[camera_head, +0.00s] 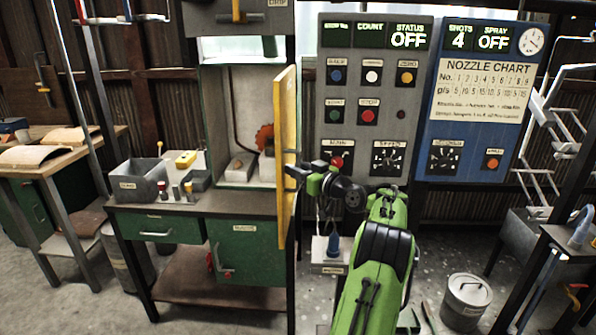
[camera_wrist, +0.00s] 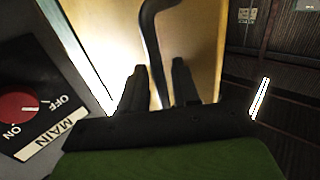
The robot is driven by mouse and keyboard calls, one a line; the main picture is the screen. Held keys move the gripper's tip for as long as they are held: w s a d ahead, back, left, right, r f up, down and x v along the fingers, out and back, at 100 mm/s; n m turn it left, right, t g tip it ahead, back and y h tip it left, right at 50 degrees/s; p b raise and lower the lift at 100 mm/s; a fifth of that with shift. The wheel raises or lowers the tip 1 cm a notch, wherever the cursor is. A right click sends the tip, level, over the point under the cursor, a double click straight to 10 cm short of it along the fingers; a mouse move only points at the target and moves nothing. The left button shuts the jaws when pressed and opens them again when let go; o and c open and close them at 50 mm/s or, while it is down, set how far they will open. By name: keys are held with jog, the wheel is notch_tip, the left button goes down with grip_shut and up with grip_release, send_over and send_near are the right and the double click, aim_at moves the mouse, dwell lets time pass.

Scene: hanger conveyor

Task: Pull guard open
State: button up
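The guard is a yellow panel (camera_head: 287,130), seen nearly edge-on in the head view. It stands out from the front of the cabinet, so the cabinet's inside shows to its left. In the wrist view the guard (camera_wrist: 198,35) fills the middle, with a dark bent handle (camera_wrist: 151,35) on its face. My gripper (camera_head: 293,177) is at the guard's right side. In the wrist view my gripper's fingers (camera_wrist: 161,72) are apart, with the handle's lower part between them. A gap shows beside the handle; contact is unclear.
A control panel (camera_head: 345,100) stands close on the right, and its MAIN red knob (camera_wrist: 22,106) is near my gripper in the wrist view. A green cabinet bench (camera_head: 185,207) is below the guard. An orange toothed wheel (camera_head: 265,138) shows inside. A lidded can (camera_head: 466,300) stands on the floor.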

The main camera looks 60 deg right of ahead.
jog(key=v, duration=1.5)
jog(key=shift+s, duration=0.35)
jog(key=shift+a, duration=0.1)
